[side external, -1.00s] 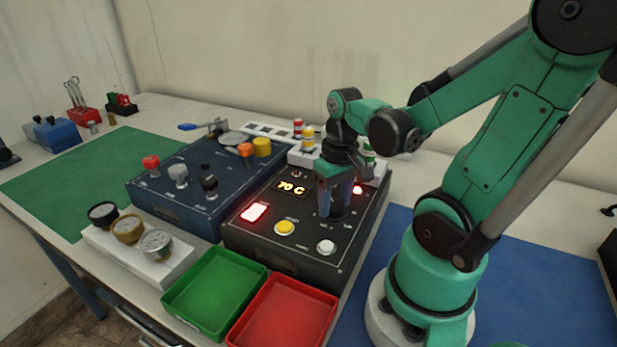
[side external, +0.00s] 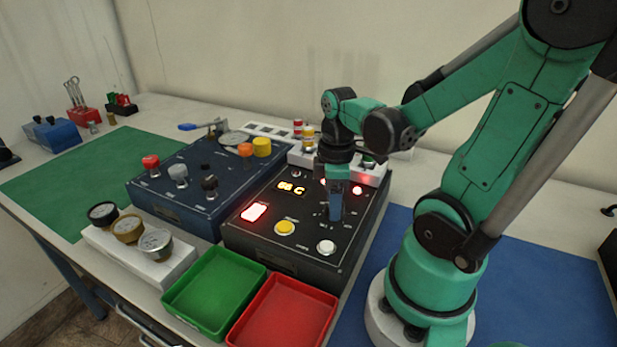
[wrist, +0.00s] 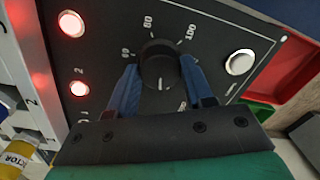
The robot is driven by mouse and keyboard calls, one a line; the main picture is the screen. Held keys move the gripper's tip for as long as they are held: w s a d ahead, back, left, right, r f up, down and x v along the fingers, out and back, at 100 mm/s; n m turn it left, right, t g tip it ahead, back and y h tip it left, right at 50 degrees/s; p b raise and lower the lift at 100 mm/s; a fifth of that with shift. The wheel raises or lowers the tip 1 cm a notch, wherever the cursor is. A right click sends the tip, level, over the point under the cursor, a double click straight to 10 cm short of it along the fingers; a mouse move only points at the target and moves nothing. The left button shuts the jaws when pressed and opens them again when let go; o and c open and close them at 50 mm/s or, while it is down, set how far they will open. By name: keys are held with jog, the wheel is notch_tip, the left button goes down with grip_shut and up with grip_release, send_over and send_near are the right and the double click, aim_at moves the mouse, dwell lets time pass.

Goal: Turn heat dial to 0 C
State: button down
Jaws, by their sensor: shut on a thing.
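The black heat dial (wrist: 159,60) sits on the black control box (side external: 262,238), with printed numbers including 80 and 100 around it in the wrist view. My gripper (wrist: 158,78) has its blue fingers on both sides of the dial, shut on it. In the side view my gripper (side external: 335,216) points down at the box and hides the dial. The yellow digital display (side external: 291,187) shows a blurred two-digit number followed by C.
The box also has a lit red switch (side external: 255,212), a yellow button (side external: 285,228) and a white button (side external: 326,247). A green tray (side external: 214,292) and red tray (side external: 282,312) stand in front. A blue box with knobs (side external: 180,200) is to the left.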

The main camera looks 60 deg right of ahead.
jog(key=shift+n, duration=1.5)
jog(key=shift+c, duration=1.7)
grip_release()
jog(key=shift+w+d+r, duration=0.1)
jog(key=shift+r, duration=2.7)
